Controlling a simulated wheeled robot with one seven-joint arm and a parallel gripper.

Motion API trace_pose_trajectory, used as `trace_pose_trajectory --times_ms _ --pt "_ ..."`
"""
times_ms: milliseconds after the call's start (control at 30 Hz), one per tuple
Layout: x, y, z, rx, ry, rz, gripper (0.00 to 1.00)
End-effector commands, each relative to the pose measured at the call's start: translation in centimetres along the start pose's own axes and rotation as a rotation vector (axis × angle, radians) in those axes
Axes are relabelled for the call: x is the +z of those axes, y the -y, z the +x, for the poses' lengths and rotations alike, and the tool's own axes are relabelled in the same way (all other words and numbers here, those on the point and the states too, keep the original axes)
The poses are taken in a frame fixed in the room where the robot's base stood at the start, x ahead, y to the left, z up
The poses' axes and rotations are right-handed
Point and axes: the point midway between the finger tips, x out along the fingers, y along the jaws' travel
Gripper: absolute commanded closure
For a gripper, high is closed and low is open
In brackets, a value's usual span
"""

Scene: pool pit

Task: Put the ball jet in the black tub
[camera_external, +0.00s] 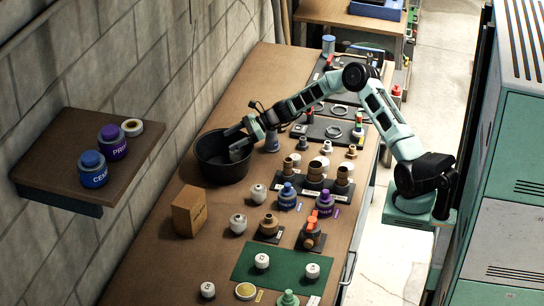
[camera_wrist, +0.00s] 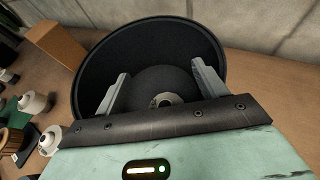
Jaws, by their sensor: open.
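The black tub (camera_external: 222,173) stands on the brown bench near the wall, and it fills the middle of the wrist view (camera_wrist: 150,45). My gripper (camera_external: 238,152) reaches into the tub's mouth with its fingers apart. In the wrist view the two fingers (camera_wrist: 162,92) are wide open over the tub's inside. Between them a small pale round piece with a dark centre, apparently the ball jet (camera_wrist: 165,99), shows against the tub's dark floor. Neither finger appears to touch it. My gripper body hides its lower edge, and the outside view does not show it.
A cardboard box (camera_external: 189,211) stands in front of the tub. Several white round fittings (camera_external: 238,223) lie nearby on the bench, some on a green mat (camera_external: 283,276). Jars and brown fittings crowd the bench's right side. A wall shelf (camera_external: 55,165) holds two cans.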

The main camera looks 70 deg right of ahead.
Motion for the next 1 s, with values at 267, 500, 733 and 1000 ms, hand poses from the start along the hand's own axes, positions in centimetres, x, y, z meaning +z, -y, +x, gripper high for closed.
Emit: trace_pose_trajectory --times_ms 267,500,733,1000 --pt "0.1 0.1 -6.1 -0.004 0.002 -0.003 0.29" --pt "0.2 0.0 -10.4 -0.001 0.004 -0.002 0.29" --pt "0.2 0.0 -11.9 0.001 0.004 -0.003 0.29" --pt "1.2 -2.7 -10.3 0.059 -0.025 -0.075 0.29"
